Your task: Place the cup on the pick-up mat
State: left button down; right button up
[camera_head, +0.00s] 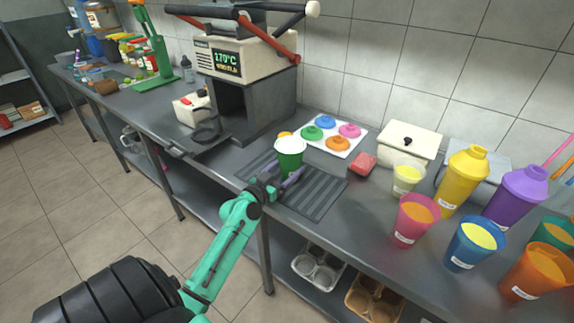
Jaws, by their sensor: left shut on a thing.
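The cup (289,157) is green with a white upper part and stands upright between the fingers of my left gripper (280,181). The gripper is shut on it from the front, low on its side. A dark ribbed mat (318,197) lies on the counter, and the cup appears over its left part. I cannot tell whether the cup's base touches the mat, because the gripper hides it. My right gripper is not in view.
A heat press (247,60) stands behind left. A white tray (345,147) of coloured lids, a red block (362,164) and a lidded white box (409,142) lie behind the mat. Several cups, including a pink one (415,220), and a yellow shaker (461,180) crowd the right side.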

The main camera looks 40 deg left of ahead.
pick_arm(q)
grip_release()
jog(key=shift+f, duration=0.1)
jog(key=shift+s, duration=0.15)
jog(key=s+b, duration=0.3)
jog(key=s, duration=0.8)
jog(key=shift+s+d+r, duration=0.2)
jog(key=shift+s, duration=0.2)
jog(key=shift+f, duration=0.1)
